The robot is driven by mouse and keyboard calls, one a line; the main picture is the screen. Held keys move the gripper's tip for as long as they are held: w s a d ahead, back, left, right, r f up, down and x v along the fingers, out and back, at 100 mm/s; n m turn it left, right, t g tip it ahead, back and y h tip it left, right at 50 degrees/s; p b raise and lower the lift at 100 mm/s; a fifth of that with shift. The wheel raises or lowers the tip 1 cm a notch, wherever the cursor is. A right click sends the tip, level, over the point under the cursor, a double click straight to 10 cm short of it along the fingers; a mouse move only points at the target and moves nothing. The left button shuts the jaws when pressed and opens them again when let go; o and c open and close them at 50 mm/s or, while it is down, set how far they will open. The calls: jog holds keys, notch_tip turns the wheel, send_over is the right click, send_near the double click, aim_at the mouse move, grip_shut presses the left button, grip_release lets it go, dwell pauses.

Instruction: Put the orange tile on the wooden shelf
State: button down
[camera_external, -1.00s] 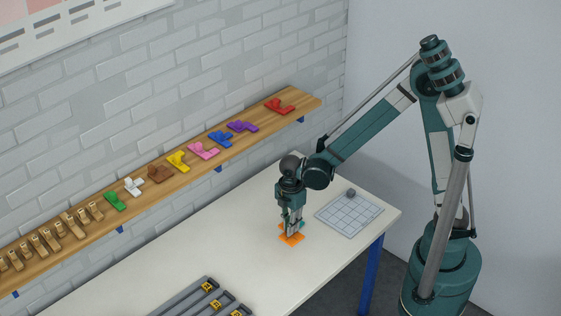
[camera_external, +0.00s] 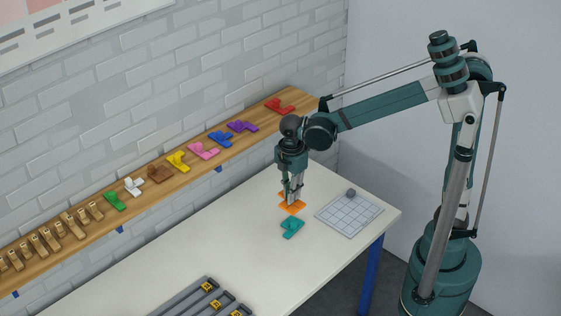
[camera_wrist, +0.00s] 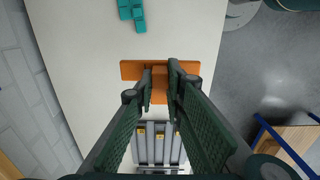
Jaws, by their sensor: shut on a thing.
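The orange tile (camera_external: 294,209) is between the fingers of my gripper (camera_external: 290,198), which is shut on it. It appears held above the white table, though the height is hard to judge. In the wrist view the tile (camera_wrist: 131,70) sticks out on both sides of the fingertips (camera_wrist: 160,88), which cover part of it. The wooden shelf (camera_external: 268,119) runs along the brick wall, to the upper left of my gripper. Red, purple, blue, pink, yellow, brown, white and green tiles lie spaced along it.
A teal tile (camera_external: 292,228) lies on the white table (camera_external: 225,250) just below the orange tile in the picture. A gridded plate (camera_external: 350,213) with a small grey knob is to the right. Grey bars (camera_external: 190,298) lie at the front. Several wooden pieces (camera_external: 45,240) occupy the shelf's left end.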

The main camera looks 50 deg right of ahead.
notch_tip(320, 180, up, 24)
jog(key=w+d+r+m+p, duration=0.1)
jog(key=w+d+m+p, duration=0.25)
jog(key=w+m, duration=0.8)
jog(key=w+d+r+m+p, duration=0.25)
jog(key=w+d+m, duration=0.25)
jog(key=w+m, duration=0.65)
jog(key=w+d+f+m+p, duration=0.35)
jog(key=w+d+m, duration=0.9)
jog(key=w, duration=0.45)
jog(key=shift+m, duration=0.35)
jog(key=shift+s+f, duration=0.15)
jog(key=shift+f, duration=2.35)
jog(key=shift+f, duration=0.1)
jog(key=shift+f+p, duration=0.45)
jog(key=shift+f, duration=2.55)
